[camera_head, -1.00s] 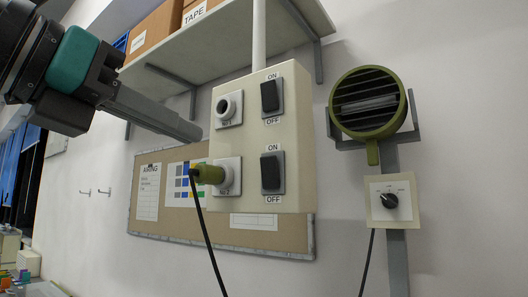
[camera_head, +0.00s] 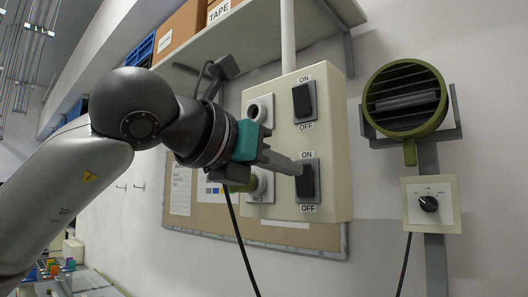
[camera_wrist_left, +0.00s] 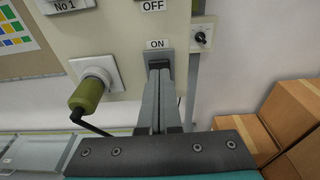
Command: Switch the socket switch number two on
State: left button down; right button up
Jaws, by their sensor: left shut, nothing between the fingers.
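The lower black rocker switch (camera_head: 308,182), beside socket No 2 (camera_head: 262,186), has ON above it and OFF below it on the cream wall box (camera_head: 338,150). My left gripper (camera_head: 299,169) is shut and empty, its fingertips at the left edge of this switch. In the left wrist view the shut fingers (camera_wrist_left: 158,70) cover most of the switch (camera_wrist_left: 157,57); only its upper end shows, below the ON label. I cannot tell whether the tips touch it, or which way it is tipped. My right gripper is not in view.
The upper switch (camera_head: 303,101) and socket No 1 (camera_head: 260,108) are above. A green plug (camera_wrist_left: 87,95) with a black cable sits in the lower socket. A green heater (camera_head: 405,99) and a dial (camera_head: 429,203) are to the right; a shelf (camera_head: 265,35) is overhead.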

pick_arm(q)
jog(key=shift+w+d, duration=0.2)
jog(key=shift+w, duration=0.15)
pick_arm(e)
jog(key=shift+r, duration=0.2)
pick_arm(q)
jog(key=shift+r, duration=0.1)
